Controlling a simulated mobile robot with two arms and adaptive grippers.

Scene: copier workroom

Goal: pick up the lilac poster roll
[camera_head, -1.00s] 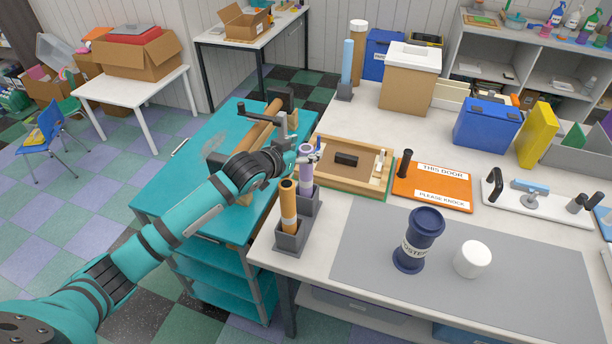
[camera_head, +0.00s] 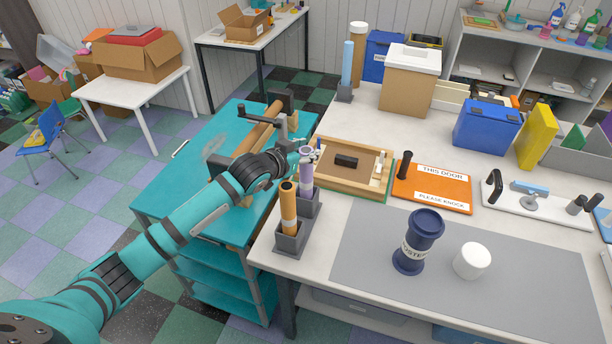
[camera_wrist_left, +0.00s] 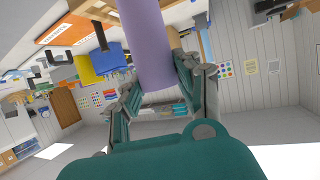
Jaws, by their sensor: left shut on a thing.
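The lilac poster roll (camera_head: 306,176) stands upright, its lower end inside a grey square holder (camera_head: 309,209) at the left edge of the white table. My left gripper (camera_head: 308,154) is shut on the roll near its top. In the left wrist view the lilac roll (camera_wrist_left: 147,42) passes between the fingers of my left gripper (camera_wrist_left: 160,98). The gripper hides part of the roll's top in the head view. My right gripper is not in view.
An orange roll (camera_head: 288,207) stands in another grey holder (camera_head: 291,243) close in front. A wooden tray (camera_head: 341,187) lies just right of the lilac roll. A teal cart (camera_head: 170,185) is at the left. A navy container (camera_head: 418,242) and white cylinder (camera_head: 472,260) stand on the grey mat (camera_head: 365,265).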

